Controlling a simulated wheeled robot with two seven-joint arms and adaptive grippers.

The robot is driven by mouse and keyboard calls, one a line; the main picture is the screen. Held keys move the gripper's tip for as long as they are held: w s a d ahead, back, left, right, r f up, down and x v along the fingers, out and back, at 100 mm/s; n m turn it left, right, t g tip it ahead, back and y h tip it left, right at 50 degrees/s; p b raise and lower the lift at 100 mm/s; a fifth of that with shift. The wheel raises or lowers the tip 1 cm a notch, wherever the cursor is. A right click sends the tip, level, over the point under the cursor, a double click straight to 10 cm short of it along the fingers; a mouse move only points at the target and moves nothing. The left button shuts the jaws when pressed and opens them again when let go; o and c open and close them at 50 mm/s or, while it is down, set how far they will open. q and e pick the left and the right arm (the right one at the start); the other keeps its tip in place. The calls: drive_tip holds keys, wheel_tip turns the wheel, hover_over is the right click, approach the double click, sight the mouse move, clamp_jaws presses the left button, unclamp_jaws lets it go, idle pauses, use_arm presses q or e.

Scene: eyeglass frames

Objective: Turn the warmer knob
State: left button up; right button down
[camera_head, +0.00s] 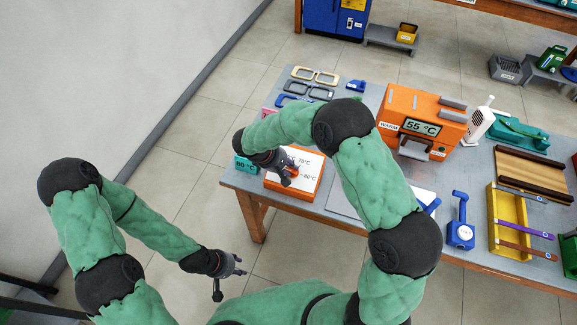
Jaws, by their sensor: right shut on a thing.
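The warmer control (309,188) is an orange box with a white dial face on the table's left front part, marked with temperatures such as 70 °C and 80 °C. My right gripper (287,174) is over the dial and shut on the warmer knob, which is mostly hidden by the fingers. The orange warmer (406,105) stands to the right and its display reads 55 °C. A small teal sign (246,165) reading 60 °C is left of the dial box. My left gripper (229,278) is open and empty, low in front of the table, away from everything.
Eyeglass frames (315,75) lie on the table's back left. A blue tool (460,222), a yellow tray (509,205) and a wooden rack (533,172) are to the right. My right arm passes over the table middle, hiding part of it.

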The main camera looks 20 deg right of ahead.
drive_tip(key=shift+s+d+f+n, duration=0.1)
drive_tip(key=shift+s+f+n, duration=0.3)
drive_tip(key=shift+s+n, duration=0.2)
drive_tip(key=c, duration=1.1)
unclamp_jaws()
drive_tip(key=shift+d+r, duration=0.1)
drive_tip(key=shift+w+r, duration=0.15)
drive_tip(key=shift+w, duration=0.05)
drive_tip(key=shift+a+r, duration=0.3)
drive_tip(key=shift+r, duration=0.05)
drive_tip(key=v, duration=1.1)
drive_tip(key=shift+s+a, duration=0.15)
drive_tip(key=shift+f, duration=0.15)
